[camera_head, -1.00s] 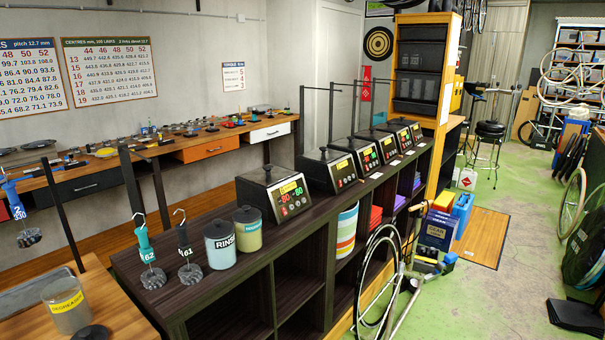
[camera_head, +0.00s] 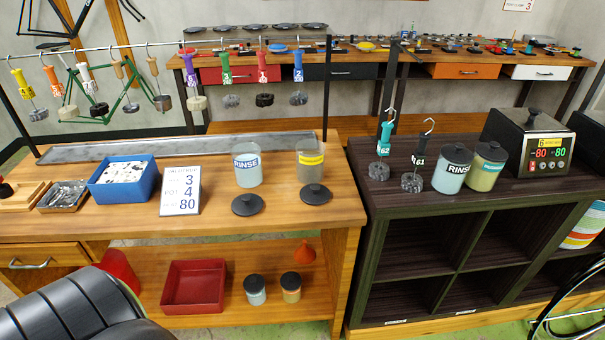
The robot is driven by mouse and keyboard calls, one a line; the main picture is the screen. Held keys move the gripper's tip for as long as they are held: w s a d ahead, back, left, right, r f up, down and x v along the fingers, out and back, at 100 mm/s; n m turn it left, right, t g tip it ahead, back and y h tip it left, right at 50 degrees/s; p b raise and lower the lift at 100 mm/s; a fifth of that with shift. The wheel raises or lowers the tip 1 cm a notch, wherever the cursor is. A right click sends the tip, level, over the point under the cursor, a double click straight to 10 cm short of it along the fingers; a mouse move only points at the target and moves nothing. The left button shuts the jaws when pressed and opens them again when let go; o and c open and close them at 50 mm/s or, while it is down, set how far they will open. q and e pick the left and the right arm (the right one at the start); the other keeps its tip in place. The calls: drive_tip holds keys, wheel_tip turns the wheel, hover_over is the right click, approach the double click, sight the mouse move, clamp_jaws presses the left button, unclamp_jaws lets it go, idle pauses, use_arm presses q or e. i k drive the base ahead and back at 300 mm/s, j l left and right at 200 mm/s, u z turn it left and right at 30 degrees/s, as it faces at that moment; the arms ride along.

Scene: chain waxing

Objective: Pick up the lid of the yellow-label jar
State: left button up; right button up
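The yellow-label jar (camera_head: 310,164) is a clear jar with greyish contents, standing on the wooden bench near its right end. It has no lid on it. A black round lid with a knob (camera_head: 316,194) lies flat on the bench just in front of it. A second black lid (camera_head: 247,205) lies to the left, in front of an open RINSE jar (camera_head: 248,172). Neither of my grippers shows in the head view.
The wooden bench also holds a number sign (camera_head: 181,192), a blue bin (camera_head: 123,178) and a long grey tray (camera_head: 190,149). Tools hang from a rail above. Lidded jars (camera_head: 453,168) stand on the dark shelf unit at right. A black ribbed object (camera_head: 85,310) fills the lower left.

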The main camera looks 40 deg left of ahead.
sight(313, 194)
drive_tip(key=u, duration=1.05)
